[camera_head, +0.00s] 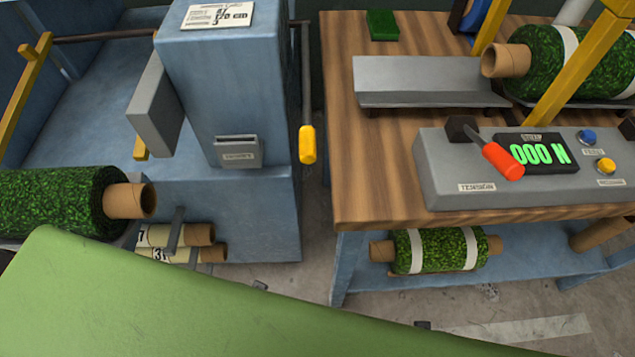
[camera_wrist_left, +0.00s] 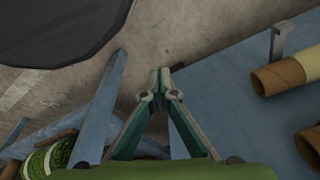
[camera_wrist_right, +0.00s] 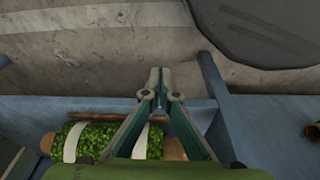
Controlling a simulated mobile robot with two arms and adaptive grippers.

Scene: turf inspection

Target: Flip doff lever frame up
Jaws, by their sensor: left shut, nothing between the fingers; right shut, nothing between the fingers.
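A lever with a yellow grip (camera_head: 307,145) hangs straight down on the right side of the blue machine (camera_head: 235,90). Its grey rod runs up to the machine's top edge. No label naming a doff lever is legible. My left gripper (camera_wrist_left: 161,72) is shut and empty, seen above the floor and blue metal in the left wrist view. My right gripper (camera_wrist_right: 157,72) is shut and empty, seen above the floor and blue shelf in the right wrist view. Neither gripper shows in the head view, and neither touches the lever in any view.
A wooden bench (camera_head: 350,190) stands right of the machine, with a narrow gap between. It carries a grey control box (camera_head: 440,180) with a red-handled lever (camera_head: 503,161) and a "000 N" display. A turf roll (camera_head: 60,200) lies at left; another (camera_head: 435,250) lies under the bench.

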